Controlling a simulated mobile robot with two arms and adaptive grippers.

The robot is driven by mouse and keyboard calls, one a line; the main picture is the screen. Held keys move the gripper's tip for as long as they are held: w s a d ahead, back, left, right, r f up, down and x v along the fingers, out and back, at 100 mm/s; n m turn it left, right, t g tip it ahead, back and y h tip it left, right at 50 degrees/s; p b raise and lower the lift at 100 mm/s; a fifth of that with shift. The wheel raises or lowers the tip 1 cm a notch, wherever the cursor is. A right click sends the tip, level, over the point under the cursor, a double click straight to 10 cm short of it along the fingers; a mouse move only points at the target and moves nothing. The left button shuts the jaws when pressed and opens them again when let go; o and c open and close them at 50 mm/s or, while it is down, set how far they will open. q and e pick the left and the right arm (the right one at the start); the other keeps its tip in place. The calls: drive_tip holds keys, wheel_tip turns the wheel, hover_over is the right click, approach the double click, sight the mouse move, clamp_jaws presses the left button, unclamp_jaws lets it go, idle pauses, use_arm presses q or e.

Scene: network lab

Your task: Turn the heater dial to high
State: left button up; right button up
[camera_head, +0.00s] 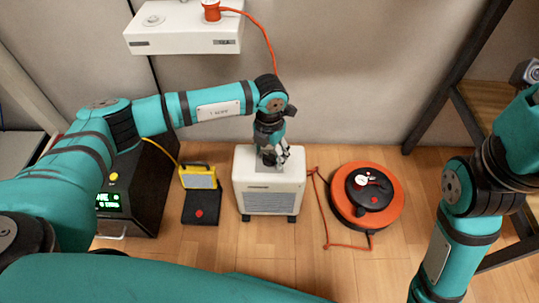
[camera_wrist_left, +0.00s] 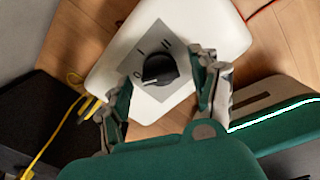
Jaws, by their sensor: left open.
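The white heater (camera_head: 270,192) stands upright on the wood floor, below my left arm in the head view. In the left wrist view its white top (camera_wrist_left: 120,50) has a grey plate (camera_wrist_left: 180,47) with the marks 0, I and II. The round black dial (camera_wrist_left: 160,68) sits on that plate. A pale mark on the dial is on its lower left, near the 0 side and away from II. My left gripper (camera_head: 274,157) is open over the heater top; its fingers lie on either side of the dial in the wrist view. I cannot tell whether they touch it.
An orange cable reel (camera_head: 393,195) with a red cord stands right of the heater. A small yellow-framed lamp (camera_head: 198,177) and a black box with green display (camera_head: 135,190) are to the left. A white wall unit (camera_head: 180,28) hangs above. My right arm is at the right edge.

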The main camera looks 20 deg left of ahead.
use_arm(q)
drive_tip(key=c, duration=1.2)
drive_tip(key=shift+o, duration=0.2)
